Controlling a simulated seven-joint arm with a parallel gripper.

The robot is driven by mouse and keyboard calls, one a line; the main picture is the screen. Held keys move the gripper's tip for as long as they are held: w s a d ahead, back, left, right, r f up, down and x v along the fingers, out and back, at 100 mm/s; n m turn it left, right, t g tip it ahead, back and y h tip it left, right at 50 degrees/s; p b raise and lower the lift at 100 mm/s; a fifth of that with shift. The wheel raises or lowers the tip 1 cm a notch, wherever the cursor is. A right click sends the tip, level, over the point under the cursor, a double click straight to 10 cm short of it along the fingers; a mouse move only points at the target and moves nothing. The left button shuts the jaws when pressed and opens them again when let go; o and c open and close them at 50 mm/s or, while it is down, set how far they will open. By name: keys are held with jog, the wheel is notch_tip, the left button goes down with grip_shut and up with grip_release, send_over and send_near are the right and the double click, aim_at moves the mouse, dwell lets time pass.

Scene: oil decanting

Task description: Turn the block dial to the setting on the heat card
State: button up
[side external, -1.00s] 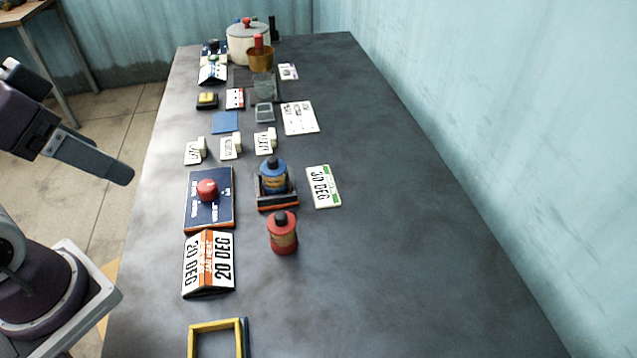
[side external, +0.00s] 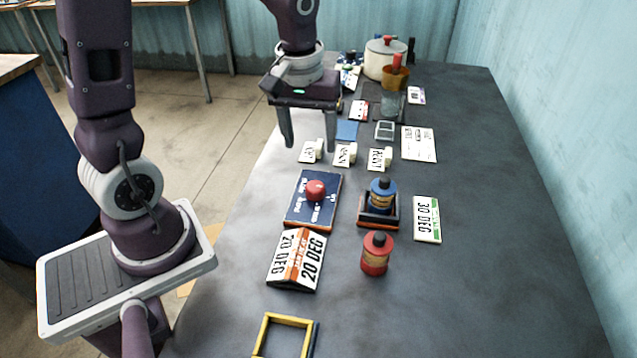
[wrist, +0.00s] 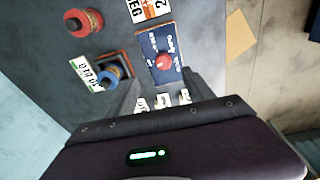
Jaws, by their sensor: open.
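The block dial is a red knob (side external: 316,189) on a dark blue panel (side external: 300,212) with white markings; its setting is too small to read. The knob also shows in the wrist view (wrist: 163,61). A folded card with an orange stripe (side external: 297,259) stands in front of the panel and reads 20 DEG. A flat green-edged card (side external: 427,219) to the right reads 30 DEG. My gripper (side external: 309,142) is open and empty, above the table's left side, behind and above the dial, not touching it.
A blue bottle (side external: 382,193) sits in a dark holder right of the panel, with a red bottle (side external: 376,254) nearer. Small white cards (side external: 345,155) stand behind the panel. A yellow frame (side external: 263,330) lies in front. The table's right side is clear.

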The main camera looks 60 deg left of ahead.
aim_at(315, 186)
jog(key=w+f+n, duration=0.1)
jog(key=f, duration=0.1)
jog(key=a+f+n, duration=0.1)
jog(key=f, duration=0.2)
jog(key=w+a+f+g, duration=0.1)
jog(key=f, duration=0.1)
jog(key=shift+w+a+f+n+h, duration=0.2)
jog(key=shift+w+f+n+h, duration=0.1)
jog(key=shift+f+n, duration=0.1)
notch_tip(315, 186, down, 7)
grip_shut()
jog(key=shift+m, duration=0.3)
jog(key=m, duration=1.3)
jog(key=shift+r, duration=0.1)
